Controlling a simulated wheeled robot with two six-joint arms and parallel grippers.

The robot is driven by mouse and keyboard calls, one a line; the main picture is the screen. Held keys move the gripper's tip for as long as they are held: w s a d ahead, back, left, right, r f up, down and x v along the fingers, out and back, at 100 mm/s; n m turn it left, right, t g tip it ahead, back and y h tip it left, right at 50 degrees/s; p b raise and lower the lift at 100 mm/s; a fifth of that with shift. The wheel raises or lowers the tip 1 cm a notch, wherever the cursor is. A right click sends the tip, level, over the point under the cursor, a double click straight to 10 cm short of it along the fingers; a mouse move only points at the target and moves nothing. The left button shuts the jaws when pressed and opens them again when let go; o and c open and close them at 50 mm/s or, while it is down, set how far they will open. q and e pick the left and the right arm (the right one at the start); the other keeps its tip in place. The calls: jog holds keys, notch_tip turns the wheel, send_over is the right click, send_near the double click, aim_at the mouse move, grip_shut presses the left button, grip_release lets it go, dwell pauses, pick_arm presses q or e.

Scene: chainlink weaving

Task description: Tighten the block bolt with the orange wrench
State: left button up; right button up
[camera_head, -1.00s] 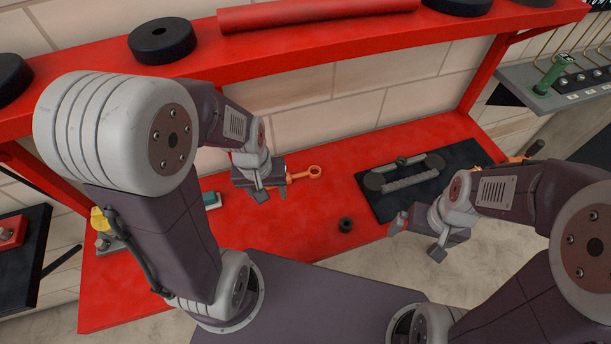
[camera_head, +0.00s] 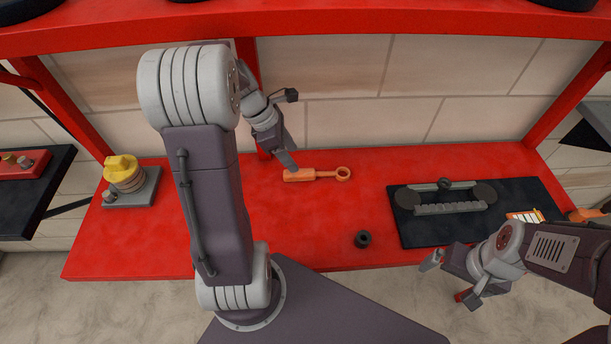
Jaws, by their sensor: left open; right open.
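The orange wrench (camera_head: 318,174) lies on the red bench (camera_head: 320,220), its ring end to the right and its thicker handle to the left. My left gripper (camera_head: 290,128) is open and empty above and left of the wrench; its lower finger shows just above the handle. Whether that finger touches the handle is unclear. At the bench's left end a grey block (camera_head: 143,192) carries a yellow part (camera_head: 122,170) and a small grey bolt-like piece (camera_head: 109,195). My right gripper (camera_head: 452,282) is open and empty beyond the bench's front edge, at the lower right.
A black ring (camera_head: 363,239) lies near the bench's front edge. A black mat (camera_head: 420,228) on the right holds a grey bar-shaped part (camera_head: 450,208) with round ends. A red shelf (camera_head: 330,20) runs above. The middle of the bench is mostly clear.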

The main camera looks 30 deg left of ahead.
aim_at(304, 172)
pick_arm(q)
jog(key=b+x, duration=0.1)
jog(key=x, duration=0.2)
jog(key=shift+d+f, duration=0.1)
jog(key=shift+f, duration=0.2)
jog(key=x, duration=0.2)
jog(key=b+x, duration=0.1)
jog(key=x, duration=0.1)
jog(key=shift+w+f, duration=0.45)
jog(key=shift+f, duration=0.15)
jog(key=shift+c, duration=1.3)
grip_shut()
